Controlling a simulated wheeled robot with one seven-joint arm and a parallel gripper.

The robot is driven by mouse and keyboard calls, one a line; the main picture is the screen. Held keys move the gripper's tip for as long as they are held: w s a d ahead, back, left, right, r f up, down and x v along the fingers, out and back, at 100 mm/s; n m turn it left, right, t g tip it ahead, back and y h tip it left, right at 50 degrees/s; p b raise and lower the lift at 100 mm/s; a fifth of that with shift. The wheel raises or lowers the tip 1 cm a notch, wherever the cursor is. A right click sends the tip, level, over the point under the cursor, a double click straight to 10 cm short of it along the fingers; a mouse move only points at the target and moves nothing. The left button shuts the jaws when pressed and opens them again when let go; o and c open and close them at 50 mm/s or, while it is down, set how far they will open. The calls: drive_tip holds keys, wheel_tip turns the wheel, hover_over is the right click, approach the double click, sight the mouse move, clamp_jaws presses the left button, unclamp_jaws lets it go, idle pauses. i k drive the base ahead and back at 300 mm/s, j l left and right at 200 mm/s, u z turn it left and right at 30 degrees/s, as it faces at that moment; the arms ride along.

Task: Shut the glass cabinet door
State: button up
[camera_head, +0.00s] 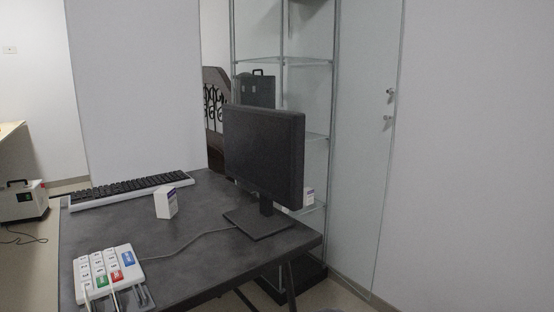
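The glass cabinet (305,61) stands behind the desk, right of centre. It has a thin metal frame and several glass shelves, and the monitor hides part of its lower half. A tall pale panel (360,150) adjoins its right side, with two small knobs (389,105) near the panel's far right edge. My gripper is not seen in this view.
A dark desk (195,245) fills the foreground, bearing a monitor (265,155), a keyboard (130,188), a small white box (165,202) and a keypad device (105,270). A dark case (258,90) stands on a cabinet shelf. Some floor (350,298) shows right of the desk.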

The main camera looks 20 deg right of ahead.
sight(392, 91)
drive_tip(key=i+l+z, duration=0.1)
drive_tip(key=i+l, duration=0.25)
drive_tip(key=l, duration=0.2)
drive_tip(key=i+l+z, duration=0.1)
drive_tip(key=i+l, duration=0.25)
drive_tip(key=l, duration=0.2)
